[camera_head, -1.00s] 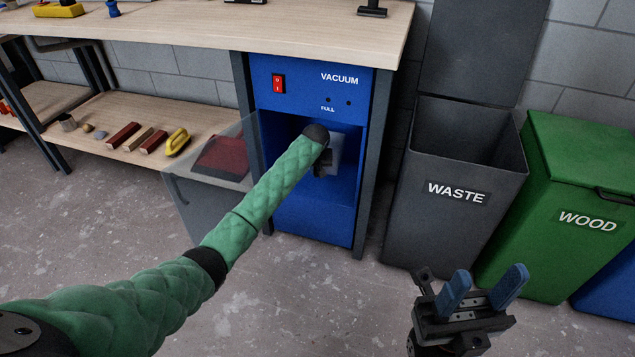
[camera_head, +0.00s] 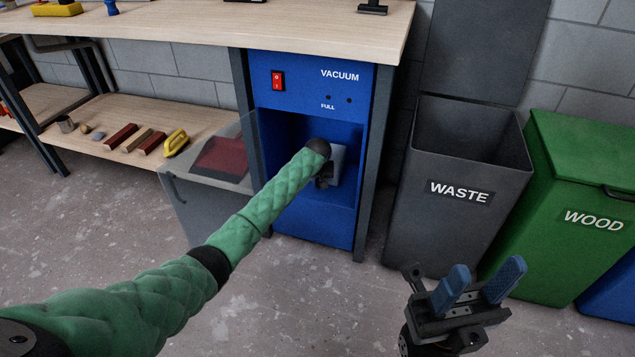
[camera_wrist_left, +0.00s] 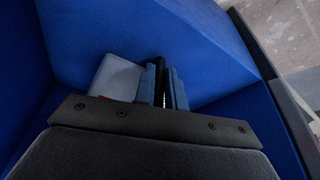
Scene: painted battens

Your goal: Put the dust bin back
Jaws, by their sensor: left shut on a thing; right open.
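The blue vacuum cabinet (camera_head: 315,100) has an open recess, and its see-through door (camera_head: 195,205) stands swung out to the left. My left arm reaches into this recess. My left gripper (camera_wrist_left: 163,86) is shut on a thin dark bar between its blue fingers, which looks like the dust bin's handle. A light grey block (camera_wrist_left: 118,78) shows beside the fingers; I cannot tell whether it is part of the bin. My arm and wrist hide most of what is held, so the bin's seating is unclear. My right gripper (camera_head: 483,283) is open and empty, in front of the waste bin.
The grey waste bin (camera_head: 455,230) stands open right of the cabinet, with the green wood bin (camera_head: 570,185) beside it. A workbench top (camera_head: 200,25) is above, and a low shelf (camera_head: 100,145) with blocks and a yellow tool is at left. The floor in front is clear.

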